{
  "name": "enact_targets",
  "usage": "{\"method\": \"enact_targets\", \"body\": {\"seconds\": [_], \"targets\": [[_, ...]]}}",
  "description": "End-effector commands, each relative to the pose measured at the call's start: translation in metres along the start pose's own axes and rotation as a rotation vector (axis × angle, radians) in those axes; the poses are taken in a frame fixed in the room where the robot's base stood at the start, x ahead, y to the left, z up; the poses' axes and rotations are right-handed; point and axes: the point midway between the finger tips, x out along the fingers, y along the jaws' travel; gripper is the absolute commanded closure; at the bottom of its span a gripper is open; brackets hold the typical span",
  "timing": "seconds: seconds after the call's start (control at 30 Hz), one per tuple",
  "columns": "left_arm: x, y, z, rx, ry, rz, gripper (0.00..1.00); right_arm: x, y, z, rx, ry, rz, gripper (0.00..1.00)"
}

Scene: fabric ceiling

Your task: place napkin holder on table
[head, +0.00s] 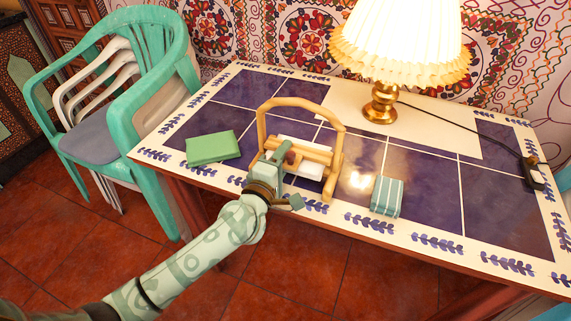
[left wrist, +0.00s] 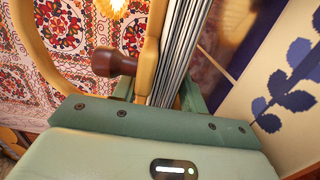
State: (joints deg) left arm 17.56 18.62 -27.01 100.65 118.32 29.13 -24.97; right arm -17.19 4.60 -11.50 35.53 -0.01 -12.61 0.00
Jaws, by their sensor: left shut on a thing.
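The napkin holder (head: 335,160) is a light wooden frame with a tall arch, a crossbar and white napkins in it. It is over the front middle of the tiled table (head: 357,213), and I cannot tell whether its base touches the top. My left gripper (head: 281,156) is shut on its near side. In the left wrist view the left gripper (left wrist: 155,100) has the wooden holder (left wrist: 150,60) and the edges of the napkin stack (left wrist: 183,50) between its fingers, beside a dark brown knob (left wrist: 112,63). My right gripper is not in view.
A green folded item (head: 212,148) lies left of the holder and a striped teal box (head: 386,196) right of it. A lit lamp (head: 381,100) stands behind. A power strip (head: 531,173) with a cord is at the right edge. Green and white stacked chairs (head: 150,60) stand at left.

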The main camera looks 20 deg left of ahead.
Motion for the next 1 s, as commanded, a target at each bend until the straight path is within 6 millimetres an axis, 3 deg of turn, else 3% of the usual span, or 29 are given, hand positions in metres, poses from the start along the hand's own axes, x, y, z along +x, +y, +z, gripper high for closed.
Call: {"method": "enact_targets", "body": {"seconds": [0.03, 0.4, 0.43, 0.5, 0.83, 1.0], "targets": [[0.001, -0.011, 0.0, -0.001, 0.0, -0.001, 0.95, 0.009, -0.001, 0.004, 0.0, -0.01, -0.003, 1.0], [0.001, -0.008, 0.0, 0.001, 0.0, 0.004, 0.95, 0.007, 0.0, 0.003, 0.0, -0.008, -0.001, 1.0], [0.0, -0.009, 0.0, 0.002, 0.0, 0.001, 0.51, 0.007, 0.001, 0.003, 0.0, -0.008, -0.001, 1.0], [0.0, -0.009, 0.0, 0.002, 0.0, 0.002, 0.35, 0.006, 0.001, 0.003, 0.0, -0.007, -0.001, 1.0], [0.0, -0.004, 0.0, 0.002, 0.0, 0.003, 0.35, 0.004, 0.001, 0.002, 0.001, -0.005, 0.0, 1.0], [-0.028, -0.004, 0.0, 0.003, 0.0, 0.002, 0.35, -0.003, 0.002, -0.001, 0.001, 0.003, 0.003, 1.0]]}}
